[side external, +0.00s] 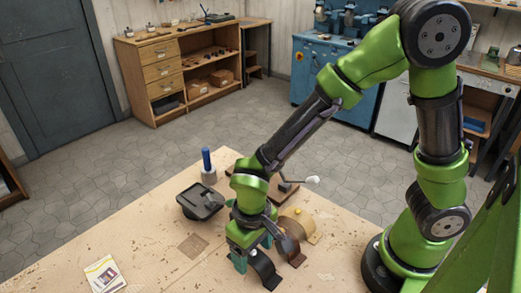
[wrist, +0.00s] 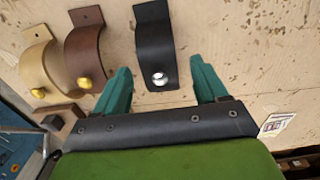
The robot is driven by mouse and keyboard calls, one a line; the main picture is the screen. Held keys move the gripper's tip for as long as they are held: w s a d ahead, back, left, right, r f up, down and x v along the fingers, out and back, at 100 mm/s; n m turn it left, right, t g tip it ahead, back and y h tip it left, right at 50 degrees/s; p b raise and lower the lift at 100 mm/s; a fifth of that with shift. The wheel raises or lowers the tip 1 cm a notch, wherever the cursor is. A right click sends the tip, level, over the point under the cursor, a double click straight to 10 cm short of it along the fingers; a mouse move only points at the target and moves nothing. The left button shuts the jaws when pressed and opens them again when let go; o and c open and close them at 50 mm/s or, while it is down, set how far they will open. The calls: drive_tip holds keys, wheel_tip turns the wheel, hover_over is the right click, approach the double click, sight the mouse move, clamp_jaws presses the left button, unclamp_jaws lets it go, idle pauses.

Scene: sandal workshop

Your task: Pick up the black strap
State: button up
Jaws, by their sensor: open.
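The black strap (side external: 265,271) stands as a curved band on the wooden table in the side view, just below my gripper (side external: 252,254). In the wrist view the black strap (wrist: 154,45) carries a silver stud at its near end. My gripper (wrist: 160,64) is open there, with one teal finger on each side of the strap and a gap to both. Its fingers look empty. I cannot tell how high the fingertips are above the table. In the side view my gripper hides part of the strap.
A brown strap (wrist: 84,49) with a brass stud lies beside the black one, close to one finger. A tan strap (wrist: 38,70) is beyond it. A black tray (side external: 201,203), a blue-handled tool (side external: 207,160) and a card (side external: 104,274) are also on the table (side external: 150,240).

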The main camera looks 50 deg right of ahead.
drive_tip(key=shift+f, duration=0.25)
drive_tip(key=c, duration=1.2)
drive_tip(key=shift+r, duration=0.15)
